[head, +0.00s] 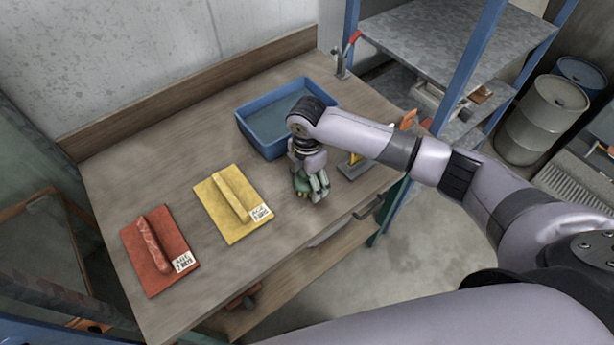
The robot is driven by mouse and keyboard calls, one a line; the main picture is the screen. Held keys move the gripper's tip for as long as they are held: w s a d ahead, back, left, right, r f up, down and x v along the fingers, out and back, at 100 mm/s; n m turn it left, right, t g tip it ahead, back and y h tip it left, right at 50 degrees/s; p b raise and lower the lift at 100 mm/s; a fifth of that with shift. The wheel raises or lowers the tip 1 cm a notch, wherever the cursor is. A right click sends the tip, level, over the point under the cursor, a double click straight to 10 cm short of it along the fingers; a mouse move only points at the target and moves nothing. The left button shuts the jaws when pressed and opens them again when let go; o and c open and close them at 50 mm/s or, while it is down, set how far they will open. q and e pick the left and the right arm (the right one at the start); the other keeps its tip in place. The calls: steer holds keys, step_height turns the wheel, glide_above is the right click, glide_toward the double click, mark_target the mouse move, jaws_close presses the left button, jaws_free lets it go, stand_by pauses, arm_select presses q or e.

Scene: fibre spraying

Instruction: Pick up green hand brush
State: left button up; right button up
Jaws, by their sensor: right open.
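A green thing, likely the green hand brush (302,183), shows on the wooden table between the fingers of my right gripper (312,192). The gripper points down over it, near the table's front right edge, and hides most of it. The gripper is open around or just above the green thing; I cannot tell if the fingers touch it. My left gripper is not in view.
A blue tray (246,119) stands behind my right gripper. A yellow mat (213,200) and a red mat (143,271), each with a bar and a label, lie to the left. A yellow-handled tool (355,160) lies right of the gripper. A metal shelf (425,40) stands at the right.

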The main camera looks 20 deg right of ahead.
steer(key=shift+f, duration=0.1)
steer(key=c, duration=1.3)
